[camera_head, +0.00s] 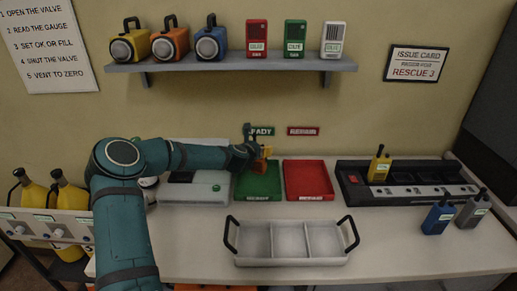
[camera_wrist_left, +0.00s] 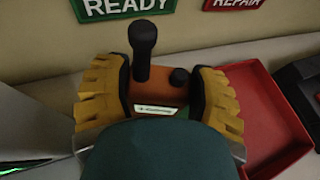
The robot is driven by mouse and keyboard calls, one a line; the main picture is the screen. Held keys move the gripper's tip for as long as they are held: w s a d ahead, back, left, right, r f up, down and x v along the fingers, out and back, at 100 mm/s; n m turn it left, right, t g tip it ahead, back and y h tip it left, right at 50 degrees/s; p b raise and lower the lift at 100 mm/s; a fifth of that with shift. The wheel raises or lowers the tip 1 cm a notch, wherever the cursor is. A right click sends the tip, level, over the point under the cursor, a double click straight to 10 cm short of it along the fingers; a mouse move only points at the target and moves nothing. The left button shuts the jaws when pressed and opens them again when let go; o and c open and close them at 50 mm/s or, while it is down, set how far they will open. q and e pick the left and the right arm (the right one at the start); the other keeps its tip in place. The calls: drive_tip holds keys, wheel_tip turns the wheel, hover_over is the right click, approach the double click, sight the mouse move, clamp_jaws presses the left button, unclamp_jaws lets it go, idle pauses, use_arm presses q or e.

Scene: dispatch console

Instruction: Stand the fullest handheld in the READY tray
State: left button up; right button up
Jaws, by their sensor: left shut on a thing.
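My left gripper (camera_head: 254,158) is at the back of the green READY tray (camera_head: 258,186). It is shut on an orange handheld with a black antenna, which stands upright between the yellow finger pads in the left wrist view, where the orange handheld (camera_wrist_left: 160,94) shows a small pale label. I cannot tell whether its base touches the tray floor. A yellow handheld (camera_head: 380,166) stands in the black charging console (camera_head: 412,193). A blue handheld (camera_head: 437,216) and a grey handheld (camera_head: 472,210) stand on the table in front of it. My right gripper is not in view.
The red REPAIR tray (camera_head: 309,181) lies right of the green tray. A white three-part caddy (camera_head: 291,243) with black handles stands in front. A grey device (camera_head: 197,189) is on the left. A wall shelf (camera_head: 230,64) holds lamps and boxes. The front right table is clear.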

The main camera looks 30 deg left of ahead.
use_arm(q)
drive_tip(key=o, duration=1.4)
drive_tip(key=shift+c, duration=0.2)
drive_tip(key=shift+s+r, duration=0.15)
drive_tip(key=shift+s, duration=0.1)
drive_tip(key=v, duration=1.1)
drive_tip(key=shift+s, duration=0.2)
drive_tip(key=shift+r, duration=0.1)
